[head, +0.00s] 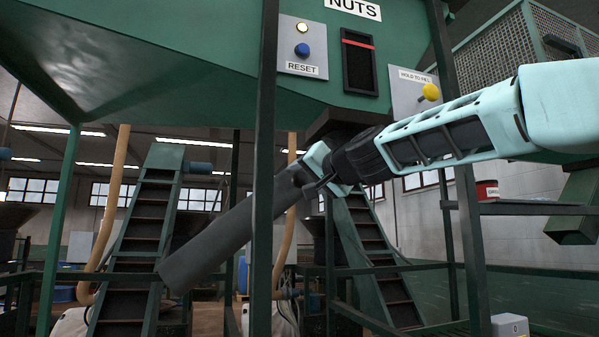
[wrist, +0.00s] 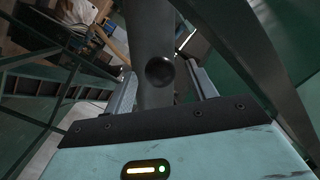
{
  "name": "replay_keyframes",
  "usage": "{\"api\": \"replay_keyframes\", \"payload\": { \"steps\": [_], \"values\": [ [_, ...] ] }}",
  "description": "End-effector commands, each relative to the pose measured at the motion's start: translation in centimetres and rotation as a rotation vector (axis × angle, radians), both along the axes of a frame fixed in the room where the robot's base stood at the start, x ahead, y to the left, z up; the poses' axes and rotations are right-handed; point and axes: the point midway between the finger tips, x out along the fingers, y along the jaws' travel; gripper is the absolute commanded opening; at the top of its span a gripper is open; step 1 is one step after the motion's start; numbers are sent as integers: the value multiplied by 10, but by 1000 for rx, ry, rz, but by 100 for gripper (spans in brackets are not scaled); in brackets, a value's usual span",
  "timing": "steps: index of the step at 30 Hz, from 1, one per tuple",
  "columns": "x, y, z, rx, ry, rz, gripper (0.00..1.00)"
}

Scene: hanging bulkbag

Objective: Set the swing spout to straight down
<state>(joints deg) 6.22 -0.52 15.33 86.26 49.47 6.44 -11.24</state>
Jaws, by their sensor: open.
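The swing spout (head: 225,240) is a dark grey tube under the green hopper (head: 190,60) marked NUTS. It slants down to the left in the head view, well off vertical, and its upper end is partly hidden by my gripper (head: 312,180). In the wrist view the spout (wrist: 150,30) runs up between the two fingers of my gripper (wrist: 164,85). A round black knob (wrist: 160,71) on the spout lies between the open fingers. I cannot tell whether either finger touches it.
A dark green post (head: 263,170) stands in front of the spout. A RESET panel (head: 303,47) and a yellow-button panel (head: 413,90) are above. Stepped conveyors (head: 145,235) and green rails stand around. A red tub (head: 487,190) sits at right.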

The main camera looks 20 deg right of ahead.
Motion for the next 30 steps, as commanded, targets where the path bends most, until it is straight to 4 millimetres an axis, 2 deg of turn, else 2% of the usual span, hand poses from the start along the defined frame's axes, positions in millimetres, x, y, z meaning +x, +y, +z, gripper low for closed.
{"api": "replay_keyframes", "payload": {
  "steps": [1, 6, 17, 23, 30],
  "values": [
    [8, 2, 2, 0, 3, 2, 56],
    [23, 6, 1, 0, 1, 1, 56],
    [27, 7, 0, -1, 1, 1, 56],
    [27, 7, 0, 0, 1, 1, 1],
    [27, 4, -5, -15, 0, 0, 0]
  ]
}}
